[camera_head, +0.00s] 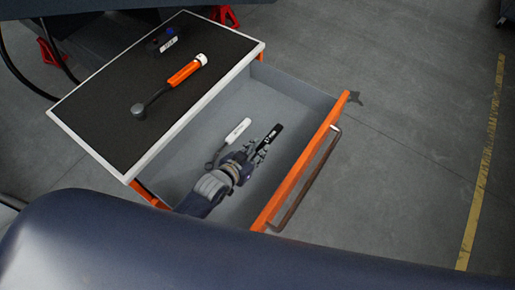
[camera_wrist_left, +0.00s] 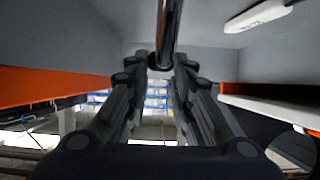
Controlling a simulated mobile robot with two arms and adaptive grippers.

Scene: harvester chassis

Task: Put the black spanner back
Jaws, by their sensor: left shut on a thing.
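The black spanner (camera_head: 272,134) is inside the open drawer (camera_head: 276,89), with its far end pointing up and to the right in the head view. My left gripper (camera_head: 257,154) reaches into the drawer and is shut on the spanner's near end. In the left wrist view the dark shaft of the spanner (camera_wrist_left: 171,30) stands between the fingertips of the gripper (camera_wrist_left: 160,66). I cannot tell whether the spanner touches the drawer floor. My right gripper is not in view.
A white spanner (camera_head: 238,130) lies in the drawer just left of the black one; it also shows in the left wrist view (camera_wrist_left: 258,15). The orange drawer front (camera_head: 300,168) has a brown handle. An orange-handled ratchet (camera_head: 184,74) and small items (camera_head: 168,43) lie on the black cabinet top (camera_head: 110,105).

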